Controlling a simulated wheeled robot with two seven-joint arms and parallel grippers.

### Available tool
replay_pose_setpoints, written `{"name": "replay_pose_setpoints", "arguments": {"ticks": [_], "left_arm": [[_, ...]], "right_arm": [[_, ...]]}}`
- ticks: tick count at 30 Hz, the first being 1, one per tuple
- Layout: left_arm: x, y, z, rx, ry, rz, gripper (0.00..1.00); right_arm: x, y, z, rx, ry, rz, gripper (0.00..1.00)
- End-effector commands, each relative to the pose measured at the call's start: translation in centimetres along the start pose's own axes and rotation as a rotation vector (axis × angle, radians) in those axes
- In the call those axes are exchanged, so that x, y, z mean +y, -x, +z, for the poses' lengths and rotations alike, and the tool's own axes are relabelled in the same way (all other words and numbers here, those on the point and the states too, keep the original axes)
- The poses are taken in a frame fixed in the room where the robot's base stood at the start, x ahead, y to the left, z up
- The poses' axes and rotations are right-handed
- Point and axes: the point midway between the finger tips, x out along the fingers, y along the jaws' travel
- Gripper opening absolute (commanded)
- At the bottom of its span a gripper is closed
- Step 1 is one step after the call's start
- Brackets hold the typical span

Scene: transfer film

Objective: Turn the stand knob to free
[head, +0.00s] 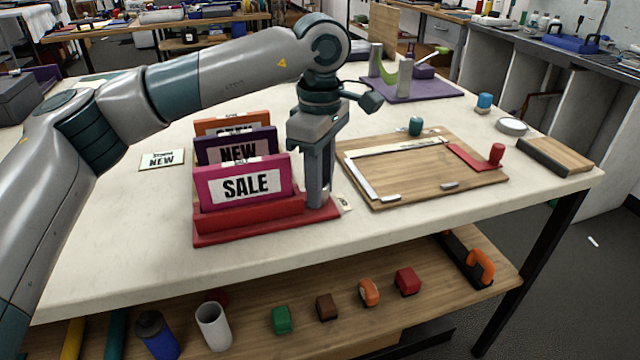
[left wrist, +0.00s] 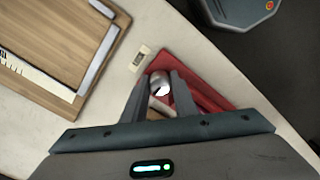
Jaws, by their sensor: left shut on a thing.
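The red stand (head: 268,227) sits near the table's front edge and holds several sign cards, with a magenta SALE card (head: 243,184) in front. My left gripper (head: 318,198) points down at the stand's right end. In the left wrist view it is shut on a grey rounded knob (left wrist: 160,84), with one finger on either side. The red stand (left wrist: 202,88) shows beside and behind the fingers there. In the head view the knob is hidden by the gripper. A small pale label (head: 345,204) lies beside the stand's right end; its marking is too small to read. My right gripper is not in view.
A wooden board with a frame (head: 425,180) lies right of the stand. A purple mat with a fixture (head: 412,90) is at the back. Several small items sit on the lower shelf (head: 440,318).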

Motion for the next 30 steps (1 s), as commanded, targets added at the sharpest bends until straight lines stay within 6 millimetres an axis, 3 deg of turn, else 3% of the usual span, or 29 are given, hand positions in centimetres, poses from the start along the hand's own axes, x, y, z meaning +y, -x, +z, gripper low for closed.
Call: {"name": "replay_pose_setpoints", "arguments": {"ticks": [1,2,3,17,23,30], "left_arm": [[0.1,0.2,-0.1,0.000,0.003,0.005,0.03],[0.1,0.2,-0.1,0.000,0.003,0.005,0.30],[0.1,0.2,-0.1,0.000,0.002,0.005,0.33],[0.1,0.7,0.0,0.000,0.000,0.003,0.33],[0.1,2.8,0.0,0.000,0.000,0.003,0.33],[0.1,7.2,0.0,0.000,0.001,0.005,0.33]], "right_arm": [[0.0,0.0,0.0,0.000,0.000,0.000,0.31],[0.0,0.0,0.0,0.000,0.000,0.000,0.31],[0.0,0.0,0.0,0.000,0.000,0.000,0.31],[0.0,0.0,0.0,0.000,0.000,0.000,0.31],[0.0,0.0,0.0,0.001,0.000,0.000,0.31],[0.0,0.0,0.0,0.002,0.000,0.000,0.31]]}}
